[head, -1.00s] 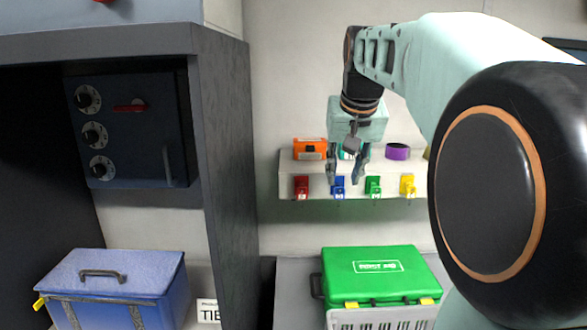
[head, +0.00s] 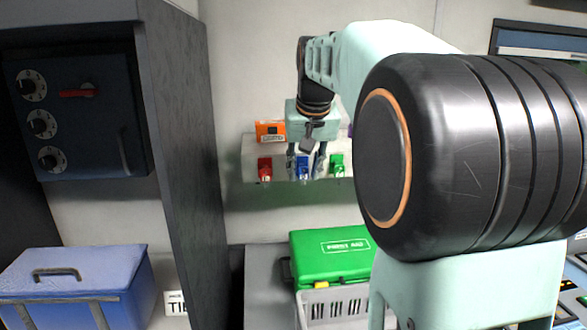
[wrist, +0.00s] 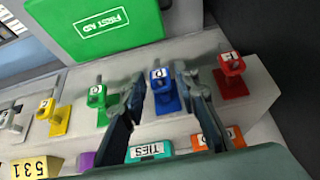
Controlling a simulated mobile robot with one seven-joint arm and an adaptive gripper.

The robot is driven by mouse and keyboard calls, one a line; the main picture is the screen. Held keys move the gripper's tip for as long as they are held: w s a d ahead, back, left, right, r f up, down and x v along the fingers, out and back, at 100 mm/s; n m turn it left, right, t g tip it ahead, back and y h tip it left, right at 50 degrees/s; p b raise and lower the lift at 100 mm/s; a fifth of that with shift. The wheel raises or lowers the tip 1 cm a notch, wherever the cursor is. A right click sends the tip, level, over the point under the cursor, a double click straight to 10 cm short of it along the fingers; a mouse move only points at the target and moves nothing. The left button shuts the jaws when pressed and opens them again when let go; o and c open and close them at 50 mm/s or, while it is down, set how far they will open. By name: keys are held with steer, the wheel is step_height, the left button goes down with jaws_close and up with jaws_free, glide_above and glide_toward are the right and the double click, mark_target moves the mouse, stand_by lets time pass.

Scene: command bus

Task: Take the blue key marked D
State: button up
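The blue key (head: 303,167) hangs on the front of the wall shelf, between a red key (head: 265,169) and a green key (head: 337,164). In the wrist view the blue key (wrist: 163,92) has a white label with a small letter that looks like a D. My gripper (head: 305,174) is at the blue key, pointing down in the head view. In the wrist view my gripper (wrist: 169,76) is open, with one finger on each side of the blue key and gaps between. I cannot tell how deep the key sits between the fingers.
The red key (wrist: 231,75) and green key (wrist: 100,105) flank the fingers closely. A yellow key (wrist: 56,115) hangs farther left. A TIES box (wrist: 150,150) and an orange box (head: 270,131) sit on the shelf. A green first aid case (head: 335,256) lies below.

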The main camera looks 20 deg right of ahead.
steer(key=shift+c, duration=0.5)
jaws_close()
steer(key=shift+r, duration=0.1)
steer(key=shift+r+p, duration=0.15)
steer(key=shift+p, duration=0.15)
steer(key=shift+s, duration=0.25)
steer(key=shift+s+a+b, duration=0.15)
steer(key=shift+s+b, duration=0.25)
steer(key=shift+s, duration=0.2)
steer(key=shift+s+a+b, duration=0.15)
steer(key=shift+s+b, duration=0.2)
steer(key=shift+s, duration=0.2)
steer(key=shift+s+a+r+p, duration=0.25)
steer(key=shift+s+r, duration=0.5)
steer(key=shift+s, duration=0.25)
steer(key=shift+s+a+r+p, duration=0.15)
steer(key=shift+s+r+p, duration=0.05)
steer(key=shift+s+r, duration=0.65)
steer(key=shift+f, duration=0.15)
